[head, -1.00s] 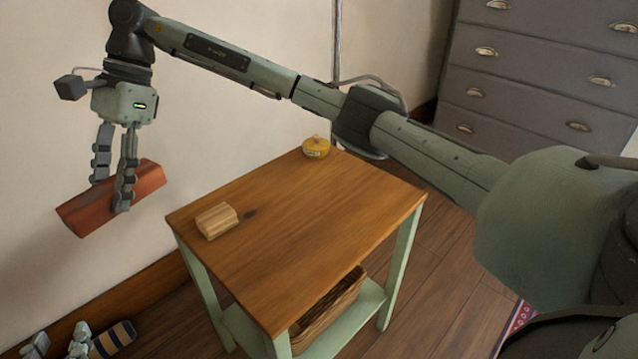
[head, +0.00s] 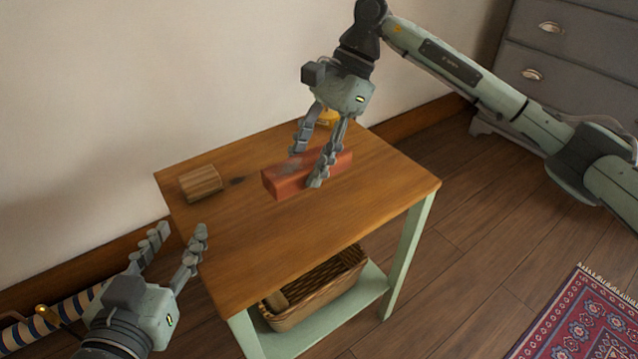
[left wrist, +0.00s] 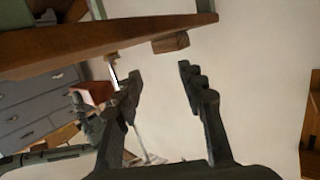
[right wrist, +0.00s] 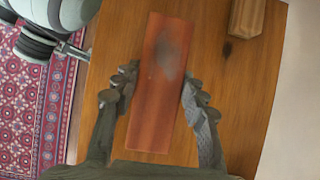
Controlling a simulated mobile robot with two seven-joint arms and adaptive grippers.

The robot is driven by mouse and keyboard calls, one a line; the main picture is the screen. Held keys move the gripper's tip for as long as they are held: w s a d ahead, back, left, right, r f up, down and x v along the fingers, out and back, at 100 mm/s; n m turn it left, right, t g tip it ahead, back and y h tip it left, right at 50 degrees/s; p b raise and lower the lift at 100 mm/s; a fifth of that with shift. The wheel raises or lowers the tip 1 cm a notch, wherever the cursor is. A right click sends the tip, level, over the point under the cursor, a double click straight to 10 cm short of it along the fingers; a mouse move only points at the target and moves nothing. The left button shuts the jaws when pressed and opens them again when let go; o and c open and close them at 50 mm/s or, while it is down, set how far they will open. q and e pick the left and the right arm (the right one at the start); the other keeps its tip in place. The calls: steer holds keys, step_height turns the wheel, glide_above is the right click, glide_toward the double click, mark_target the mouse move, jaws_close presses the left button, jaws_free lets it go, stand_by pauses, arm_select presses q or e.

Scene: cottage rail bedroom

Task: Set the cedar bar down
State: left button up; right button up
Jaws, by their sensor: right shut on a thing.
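The cedar bar (head: 285,187) is a long reddish block with a dark smudge on top. My right gripper (head: 307,167) is shut on the bar, over the wooden top of the small table (head: 230,255). In the right wrist view the bar (right wrist: 158,100) lies lengthwise between the two fingers. I cannot tell whether its underside touches the tabletop. My left gripper (head: 182,230) is open and empty, off the table's left edge. Its spread fingers also show in the left wrist view (left wrist: 160,75).
A tan wooden block (head: 201,183) sits at the table's back left. A yellow round object (head: 328,117) stands at the back, partly hidden by my right gripper. A wicker basket (head: 325,290) is on the lower shelf. The front of the tabletop is clear.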

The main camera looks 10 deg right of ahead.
mark_target(318, 201)
steer(key=shift+s+d+f, duration=0.45)
steer(key=shift+d, duration=0.2)
steer(key=shift+f, duration=0.25)
step_height(318, 201, down, 4)
steer(key=shift+r, duration=0.15)
arm_select(q)
steer(key=shift+d+r+t, duration=0.25)
steer(key=shift+r+t, duration=0.05)
steer(key=shift+r, duration=0.15)
steer(key=shift+d+r+t+h+b, duration=0.3)
steer(key=shift+d+r+t, duration=0.1)
steer(key=shift+r, duration=0.3)
steer(key=shift+w+r, duration=0.1)
steer(key=shift+r, duration=0.05)
arm_select(e)
steer(key=o, duration=1.2)
